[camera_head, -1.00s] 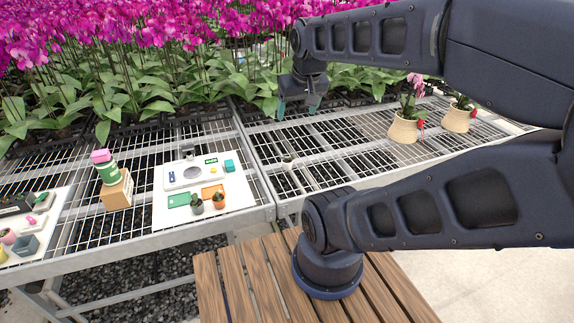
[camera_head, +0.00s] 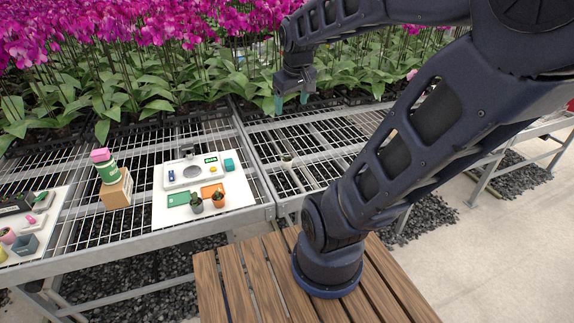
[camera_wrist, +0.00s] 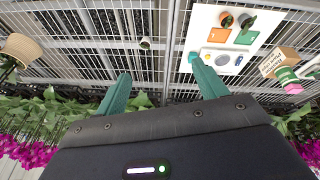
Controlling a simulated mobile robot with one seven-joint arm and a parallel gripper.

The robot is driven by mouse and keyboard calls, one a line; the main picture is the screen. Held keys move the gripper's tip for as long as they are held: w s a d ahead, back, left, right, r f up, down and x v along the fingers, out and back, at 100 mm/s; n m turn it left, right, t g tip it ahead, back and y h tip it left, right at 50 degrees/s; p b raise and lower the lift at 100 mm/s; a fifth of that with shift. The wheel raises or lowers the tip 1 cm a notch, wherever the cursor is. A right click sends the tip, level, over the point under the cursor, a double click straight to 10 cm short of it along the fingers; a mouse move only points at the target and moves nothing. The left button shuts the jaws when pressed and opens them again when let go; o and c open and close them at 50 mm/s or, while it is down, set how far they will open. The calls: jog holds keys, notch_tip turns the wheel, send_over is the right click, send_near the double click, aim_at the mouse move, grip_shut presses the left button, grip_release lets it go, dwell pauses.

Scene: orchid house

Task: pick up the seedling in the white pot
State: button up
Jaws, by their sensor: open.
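A small pale pot (camera_head: 287,158) stands alone on the wire mesh bench, right of the white board. In the wrist view this pot (camera_wrist: 145,43) shows a light rim and a dark inside, just beyond my fingertips and between them in width. It looks like the white pot; its seedling is too small to make out. My gripper (camera_head: 291,101) hangs above the bench, behind and above the pot in the head view, apart from it. Its two teal fingers are spread with nothing between them, as the wrist view also shows (camera_wrist: 160,72).
A white board (camera_head: 240,198) holds a grey pot (camera_head: 196,206), a terracotta pot (camera_head: 219,202), coloured cards and a scale-like device. Orchids (camera_head: 150,80) line the back. A woven pot (camera_wrist: 20,47) shows in the wrist view.

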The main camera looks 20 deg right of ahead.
jog(key=w+d+f+n+g, duration=0.15)
jog(key=w+f+n, duration=0.3)
jog(key=w, duration=0.45)
jog(key=n+g+h, duration=0.1)
jog(key=n+g, duration=0.1)
jog(key=n, duration=0.9)
send_over(287, 160)
jog(key=a, duration=0.2)
notch_tip(287, 160, down, 26)
jog(key=shift+m, duration=0.25)
jog(key=shift+s+d+f, duration=0.1)
jog(key=shift+d+f, duration=0.2)
jog(key=shift+f, duration=1.5)
jog(key=shift+d+f, duration=0.35)
jog(key=shift+f, duration=1.45)
jog(key=shift+s+d+f, duration=0.1)
jog(key=shift+d+f, duration=0.2)
jog(key=shift+f, duration=1.5)
jog(key=c, duration=1.1)
